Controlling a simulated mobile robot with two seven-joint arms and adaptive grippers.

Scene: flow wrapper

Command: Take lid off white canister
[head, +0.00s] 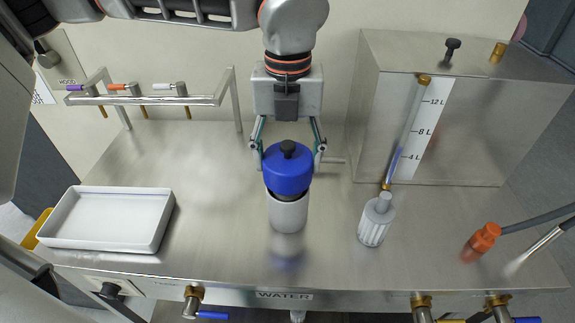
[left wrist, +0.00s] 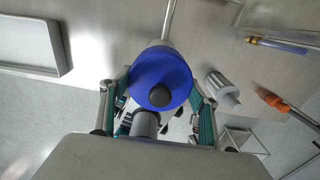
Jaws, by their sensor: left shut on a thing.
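The blue lid (head: 288,172) with a black knob is between the fingers of my left gripper (head: 288,158), which is shut on its sides. The lid is directly over the white canister (head: 288,213), which stands upright on the steel counter. A dark band shows between lid and canister; I cannot tell whether it is an open gap or a neck. In the left wrist view the lid (left wrist: 160,80) sits between the fingertips of the left gripper (left wrist: 160,88) and hides the canister's top. My right gripper is not in view.
A white tray (head: 108,219) lies at left. A ribbed grey-white cylinder (head: 377,222) stands to the right of the canister. A steel tank (head: 455,115) is behind it, and an orange fitting (head: 484,238) with a hose is at far right. A metal rail (head: 150,99) stands at back left.

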